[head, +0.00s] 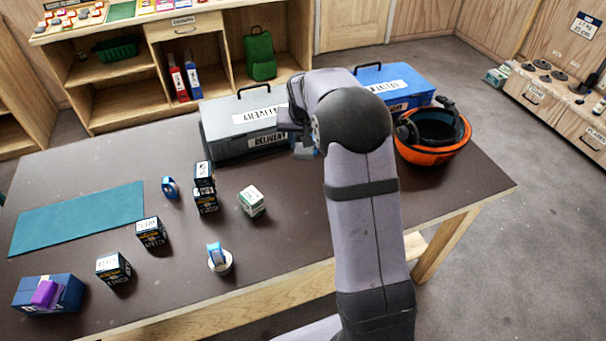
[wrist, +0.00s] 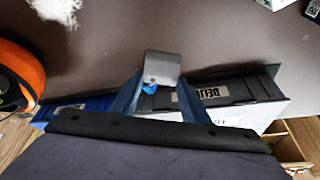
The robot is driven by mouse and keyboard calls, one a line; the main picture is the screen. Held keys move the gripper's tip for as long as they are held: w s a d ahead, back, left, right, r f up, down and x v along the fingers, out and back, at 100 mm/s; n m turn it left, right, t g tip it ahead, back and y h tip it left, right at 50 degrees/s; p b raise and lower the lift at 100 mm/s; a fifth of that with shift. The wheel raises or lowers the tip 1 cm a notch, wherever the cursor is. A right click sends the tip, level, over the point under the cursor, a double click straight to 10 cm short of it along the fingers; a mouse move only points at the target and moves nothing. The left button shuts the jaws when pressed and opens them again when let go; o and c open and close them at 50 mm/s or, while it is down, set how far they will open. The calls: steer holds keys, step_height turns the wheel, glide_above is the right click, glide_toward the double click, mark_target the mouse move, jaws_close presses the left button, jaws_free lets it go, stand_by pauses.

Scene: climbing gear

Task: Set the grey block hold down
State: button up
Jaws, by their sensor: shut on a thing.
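The grey block hold (wrist: 162,66) is a small grey block with a dark hole in its face, in the wrist view. My gripper (wrist: 160,84) is shut on it, with one dark blue finger at each side. A bit of bright blue shows just below the block. In the head view the grey block hold (head: 303,151) shows only partly at the left of my arm, in front of the grey delivery case (head: 222,134). My arm hides most of the gripper there. Whether the block touches the table (head: 290,215) cannot be told.
A blue case (head: 412,92) and an orange helmet (head: 428,150) stand right of my arm. Several small boxes, including a white-green one (head: 252,201), and two tape rolls (head: 219,262) (head: 170,188) stand left. A teal mat (head: 75,220) lies bare at far left.

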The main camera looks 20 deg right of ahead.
steer(key=shift+w+r, duration=0.25)
steer(key=shift+w, duration=0.3)
steer(key=shift+f+p, duration=1.15)
steer(key=shift+f, duration=3.85)
steer(key=shift+f, duration=0.1)
steer(key=shift+f, duration=0.15)
steer(key=o, duration=1.1)
steer(key=shift+c, duration=0.2)
